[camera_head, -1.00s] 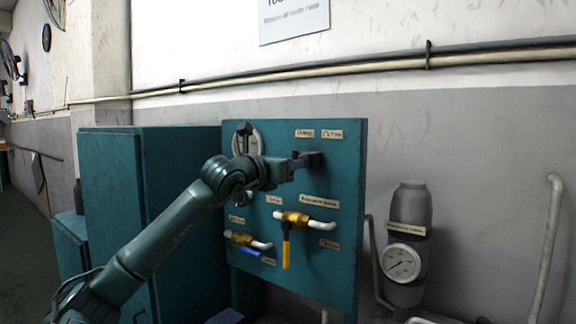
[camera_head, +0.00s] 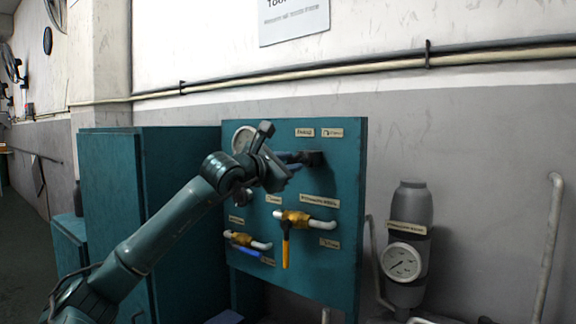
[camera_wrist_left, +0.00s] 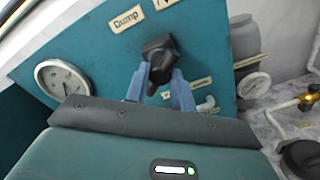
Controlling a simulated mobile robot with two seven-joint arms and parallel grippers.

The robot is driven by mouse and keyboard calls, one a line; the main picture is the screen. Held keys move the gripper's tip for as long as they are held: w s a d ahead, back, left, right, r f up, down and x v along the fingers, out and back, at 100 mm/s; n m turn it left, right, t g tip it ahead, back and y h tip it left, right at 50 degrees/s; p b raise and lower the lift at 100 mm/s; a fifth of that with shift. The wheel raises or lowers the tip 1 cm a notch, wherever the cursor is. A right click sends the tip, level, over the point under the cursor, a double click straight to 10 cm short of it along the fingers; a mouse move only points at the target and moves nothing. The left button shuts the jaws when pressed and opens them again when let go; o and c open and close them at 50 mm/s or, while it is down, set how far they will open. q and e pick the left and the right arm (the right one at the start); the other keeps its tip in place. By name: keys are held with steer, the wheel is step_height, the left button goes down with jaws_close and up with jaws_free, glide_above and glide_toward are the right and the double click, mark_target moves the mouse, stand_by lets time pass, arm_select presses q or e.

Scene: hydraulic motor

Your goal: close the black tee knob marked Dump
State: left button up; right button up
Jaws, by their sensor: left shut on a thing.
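The black tee knob (camera_wrist_left: 160,58) sits on the teal panel (camera_head: 345,200) below the label marked Dump (camera_wrist_left: 126,19). In the head view the knob (camera_head: 314,158) is at the panel's upper right, partly behind my gripper. My left gripper (camera_head: 298,157) reaches it from the left. In the left wrist view its two blue-grey fingers (camera_wrist_left: 159,88) stand on either side of the knob and are shut on it. The wrist is rolled, so the panel looks tilted in that view. My right gripper is not in view.
Below the knob are a yellow-handled valve (camera_head: 286,250) and a blue-handled valve (camera_head: 247,251). A round gauge (camera_wrist_left: 63,80) is on the panel's left. A grey cylinder with a gauge (camera_head: 403,262) stands to the right. A teal cabinet (camera_head: 110,185) is at left.

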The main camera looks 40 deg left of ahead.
arm_select(q)
steer(key=m, duration=0.5)
steer(key=shift+m, duration=1.1)
steer(key=o, duration=1)
